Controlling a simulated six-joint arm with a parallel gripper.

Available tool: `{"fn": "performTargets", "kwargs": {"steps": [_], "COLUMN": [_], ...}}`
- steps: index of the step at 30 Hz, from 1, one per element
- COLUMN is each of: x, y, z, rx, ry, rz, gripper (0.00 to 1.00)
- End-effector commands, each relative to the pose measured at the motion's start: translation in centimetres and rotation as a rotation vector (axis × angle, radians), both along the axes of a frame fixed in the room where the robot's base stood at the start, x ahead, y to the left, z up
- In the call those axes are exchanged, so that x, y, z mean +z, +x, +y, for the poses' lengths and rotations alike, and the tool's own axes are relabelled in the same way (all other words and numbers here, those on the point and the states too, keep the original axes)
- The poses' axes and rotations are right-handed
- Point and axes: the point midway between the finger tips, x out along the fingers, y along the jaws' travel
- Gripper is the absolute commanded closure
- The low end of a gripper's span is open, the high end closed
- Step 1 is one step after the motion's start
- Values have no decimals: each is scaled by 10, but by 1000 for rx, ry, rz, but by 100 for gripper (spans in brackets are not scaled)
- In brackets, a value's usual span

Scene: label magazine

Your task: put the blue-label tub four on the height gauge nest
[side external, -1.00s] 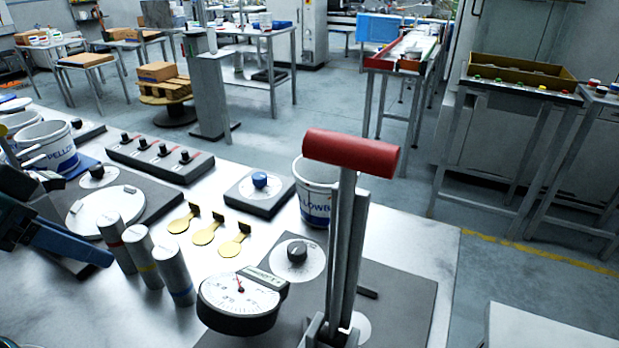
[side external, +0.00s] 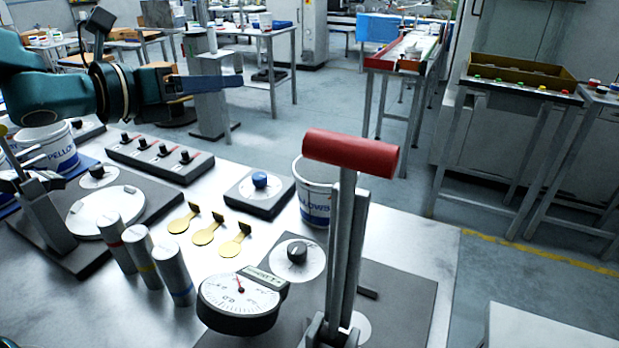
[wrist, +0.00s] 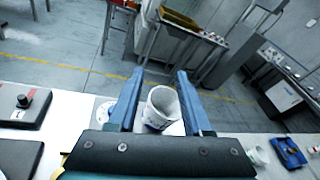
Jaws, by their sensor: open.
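My gripper (side external: 205,82) is raised above the bench in the side view, pointing right, open. A white tub with blue lettering (side external: 317,205) stands on the bench behind the red-handled lever. Another white tub with blue lettering (side external: 62,155) stands at the left. In the wrist view a white, blue-marked tub (wrist: 160,110) appears between the fingers of my gripper (wrist: 157,95), beyond them; no grip shows. No number four is readable. A dial gauge (side external: 238,300) sits at the front; a round white plate (side external: 105,208) lies on a dark base at the left. Which is the height gauge nest is unclear.
The red-handled lever (side external: 350,153) stands tall in front. Several grey cylinders (side external: 142,255), brass tags (side external: 205,232), a blue-knobbed box (side external: 260,190) and a knob panel (side external: 160,158) crowd the bench. Bare bench (side external: 405,240) shows at the right.

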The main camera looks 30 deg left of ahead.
Motion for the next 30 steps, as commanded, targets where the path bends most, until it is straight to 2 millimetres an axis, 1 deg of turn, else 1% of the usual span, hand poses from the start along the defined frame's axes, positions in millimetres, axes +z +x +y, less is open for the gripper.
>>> {"fn": "performTargets", "kwargs": {"steps": [1,3,5,7,9,12,14,17,24,30], "x": [-17,-37,-56,-76,-95,-114,-121,-127,-141,-148], "y": [9,17,21,24,26,28,28,34,65,80], "z": [-5,-13,-16,-18,-15,-10,-9,-11,-28,-36], "rx": [-77,-183,-251,-300,-313,-310,-308,-305,-306,-303], "ry": [96,207,265,290,288,275,269,266,266,266], "rz": [-6,-24,-24,-4,33,76,91,100,99,98], "gripper": [50,50,50,50,50,50,50,50,50,50]}}
